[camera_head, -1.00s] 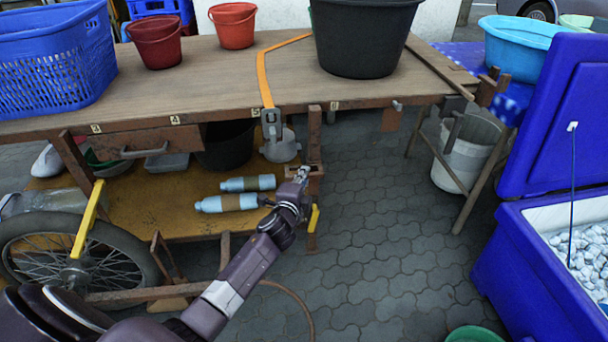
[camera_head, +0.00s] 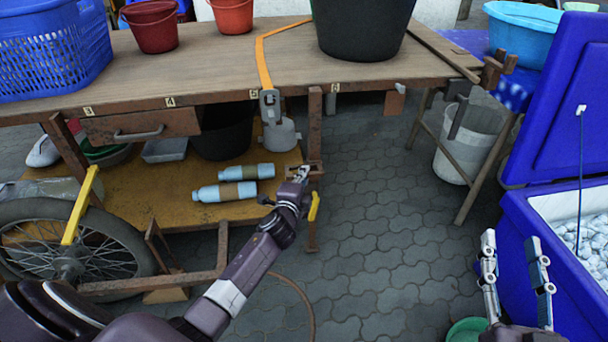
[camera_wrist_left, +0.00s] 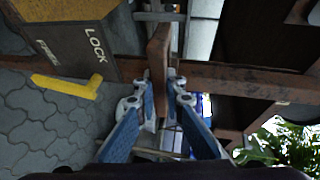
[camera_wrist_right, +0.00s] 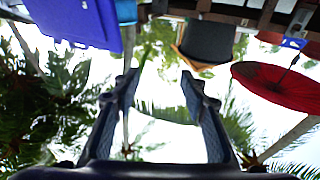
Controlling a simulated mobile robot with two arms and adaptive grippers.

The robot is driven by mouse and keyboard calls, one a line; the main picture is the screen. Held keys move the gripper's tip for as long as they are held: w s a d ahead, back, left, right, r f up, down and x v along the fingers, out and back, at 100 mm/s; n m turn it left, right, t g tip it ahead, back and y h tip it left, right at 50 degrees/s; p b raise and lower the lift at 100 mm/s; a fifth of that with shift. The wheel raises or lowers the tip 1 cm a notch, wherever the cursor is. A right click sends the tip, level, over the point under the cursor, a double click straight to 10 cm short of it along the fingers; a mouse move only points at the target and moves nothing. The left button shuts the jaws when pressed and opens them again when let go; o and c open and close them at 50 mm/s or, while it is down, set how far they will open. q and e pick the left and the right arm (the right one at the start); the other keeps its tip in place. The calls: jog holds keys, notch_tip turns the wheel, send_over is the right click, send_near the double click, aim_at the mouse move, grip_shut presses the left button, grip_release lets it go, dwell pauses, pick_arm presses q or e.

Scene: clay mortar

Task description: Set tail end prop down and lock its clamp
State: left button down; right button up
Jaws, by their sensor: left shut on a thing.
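The tail end prop is a rusty brown post (camera_head: 314,125) at the cart's near right corner. Its lower end (camera_head: 311,238) shows against the paving; I cannot tell if it touches. My left gripper (camera_head: 303,172) is at the post, with its fingers shut on a brown upright piece (camera_wrist_left: 158,55) in the left wrist view. The yellow clamp lever (camera_head: 314,206) is just below the gripper. In the left wrist view this lever (camera_wrist_left: 68,87) lies beside a box (camera_wrist_left: 75,40) marked LOCK and FREE. My right gripper (camera_head: 517,262) is open and empty at lower right.
A wooden cart table (camera_head: 200,60) carries a blue basket, red buckets and a black tub. Bottles (camera_head: 232,182) lie on its lower shelf. A blue cooler (camera_head: 535,260) stands right, near my right gripper. Open paving (camera_head: 385,220) lies between cart and cooler.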

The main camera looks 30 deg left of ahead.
pick_arm(q)
notch_tip(320, 180, down, 2)
jog(key=shift+f+b, duration=0.15)
jog(key=shift+b, duration=0.6)
pick_arm(e)
jog(key=s+r+t+y, duration=0.1)
jog(key=s+r+t, duration=0.3)
jog(key=r, duration=0.4)
jog(key=shift+r+t+y, duration=0.3)
jog(key=shift+r+t, duration=0.05)
jog(key=shift+t, duration=0.05)
pick_arm(q)
jog(key=c, duration=2)
grip_release()
jog(key=v, duration=1.2)
